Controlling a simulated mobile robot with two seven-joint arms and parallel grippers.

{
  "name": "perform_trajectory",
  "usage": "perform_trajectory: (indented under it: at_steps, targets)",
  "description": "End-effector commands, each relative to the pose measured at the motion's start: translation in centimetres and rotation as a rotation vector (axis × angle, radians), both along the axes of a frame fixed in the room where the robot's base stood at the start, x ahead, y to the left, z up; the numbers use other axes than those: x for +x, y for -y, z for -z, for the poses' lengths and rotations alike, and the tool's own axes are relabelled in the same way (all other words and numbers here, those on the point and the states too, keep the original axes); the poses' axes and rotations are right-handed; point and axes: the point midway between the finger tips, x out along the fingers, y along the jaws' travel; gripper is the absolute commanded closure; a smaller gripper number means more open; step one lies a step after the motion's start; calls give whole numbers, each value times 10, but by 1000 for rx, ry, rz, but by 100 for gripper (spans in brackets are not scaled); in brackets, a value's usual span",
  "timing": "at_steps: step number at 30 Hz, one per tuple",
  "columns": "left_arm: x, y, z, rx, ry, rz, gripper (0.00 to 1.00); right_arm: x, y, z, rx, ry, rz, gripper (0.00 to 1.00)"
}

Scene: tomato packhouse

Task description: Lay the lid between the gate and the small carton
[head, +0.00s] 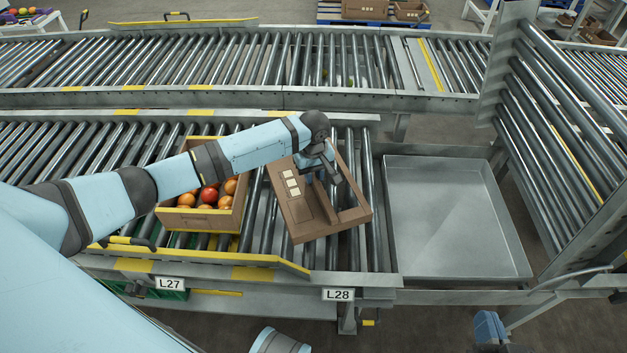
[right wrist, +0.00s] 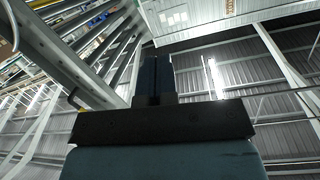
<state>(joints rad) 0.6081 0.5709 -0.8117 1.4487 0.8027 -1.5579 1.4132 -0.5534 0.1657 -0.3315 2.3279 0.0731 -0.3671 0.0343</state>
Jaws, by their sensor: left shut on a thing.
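My left gripper (head: 325,172) is shut on the brown cardboard lid (head: 299,211), gripping near its upper edge. The lid has cut-outs and pale labels and is turned askew over the rollers; whether it touches them I cannot tell. The small carton (head: 203,219), holding red and orange tomatoes, stands left of the lid, partly hidden by my left arm. The gate (head: 562,130), a raised roller section, stands at the right. My right gripper (right wrist: 156,78) appears shut and empty in the right wrist view, pointing up toward the roof.
An empty grey metal tray (head: 455,215) lies between the rollers and the gate. A second roller conveyor (head: 230,65) runs behind. Bare rollers show around the lid.

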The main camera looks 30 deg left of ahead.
Motion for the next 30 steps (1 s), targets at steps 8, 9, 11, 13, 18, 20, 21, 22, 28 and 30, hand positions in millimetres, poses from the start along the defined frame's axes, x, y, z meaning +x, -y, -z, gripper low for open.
perform_trajectory:
  at_steps: [8,9,11,13,18,20,21,22,28,30]
  targets:
    - [0,0,18,-1,1,0,100,3,-5,-15,35,60,-11,100]
    - [0,0,18,-1,1,0,100,3,-5,-14,35,60,-11,100]
    - [0,0,17,-1,1,0,100,3,-5,-15,35,59,-10,100]
    - [0,0,18,-1,1,0,100,3,-5,-16,33,58,-10,100]
    - [0,0,20,-1,1,0,59,2,-4,-10,24,40,-7,100]
    - [0,0,20,-1,1,0,54,1,-4,-7,22,34,-7,100]
    - [0,0,20,-1,1,0,54,0,-4,-6,21,31,-8,100]
    - [0,0,20,-1,1,0,54,0,-4,-5,20,29,-8,100]
    - [0,0,19,0,1,0,54,0,-4,-3,21,29,-8,100]
    - [0,0,13,0,1,0,54,1,-5,-8,29,43,-8,100]
